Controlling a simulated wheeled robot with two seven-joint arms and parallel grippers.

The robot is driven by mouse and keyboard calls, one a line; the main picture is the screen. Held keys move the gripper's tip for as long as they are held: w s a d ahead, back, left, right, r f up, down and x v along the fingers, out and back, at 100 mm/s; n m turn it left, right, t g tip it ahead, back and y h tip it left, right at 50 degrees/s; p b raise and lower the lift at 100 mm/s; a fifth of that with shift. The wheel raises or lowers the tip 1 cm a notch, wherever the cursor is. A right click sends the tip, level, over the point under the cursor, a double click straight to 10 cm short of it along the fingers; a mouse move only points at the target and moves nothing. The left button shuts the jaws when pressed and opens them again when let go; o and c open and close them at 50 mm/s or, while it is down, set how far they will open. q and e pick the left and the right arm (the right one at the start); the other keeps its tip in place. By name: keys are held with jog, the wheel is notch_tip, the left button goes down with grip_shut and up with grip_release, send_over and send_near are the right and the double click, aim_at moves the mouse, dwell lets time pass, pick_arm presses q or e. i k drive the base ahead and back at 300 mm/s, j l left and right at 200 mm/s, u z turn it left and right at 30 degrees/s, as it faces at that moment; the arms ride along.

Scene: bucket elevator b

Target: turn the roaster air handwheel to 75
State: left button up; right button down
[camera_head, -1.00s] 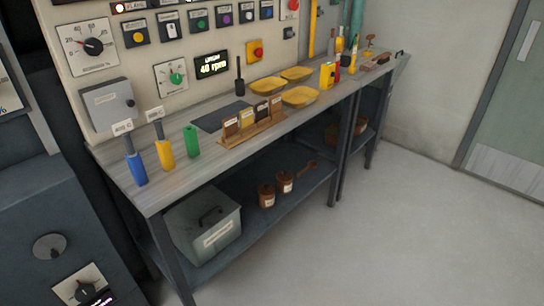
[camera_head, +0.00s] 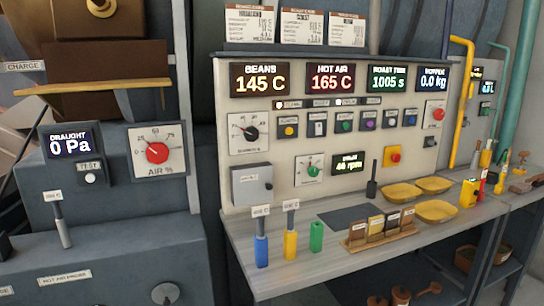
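A square white dial plate (camera_head: 172,142) marked AIR % is on the dark grey machine at the left. A round red knob (camera_head: 157,152) sits at its middle, under an arc of numbers. The number the red knob points to is too small to read surely. A draught display (camera_head: 70,145) to its left reads 0 Pa. Neither of my grippers shows in this view.
A control panel (camera_head: 310,200) with several displays, dials and buttons stands to the right. Below it a workbench (camera_head: 285,280) holds coloured handled tools, yellow trays (camera_head: 437,211) and a wooden card rack (camera_head: 380,237). A handled grey probe (camera_head: 62,228) stands below the draught display.

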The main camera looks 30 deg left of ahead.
aim_at(158, 152)
jog(key=u, duration=1.65)
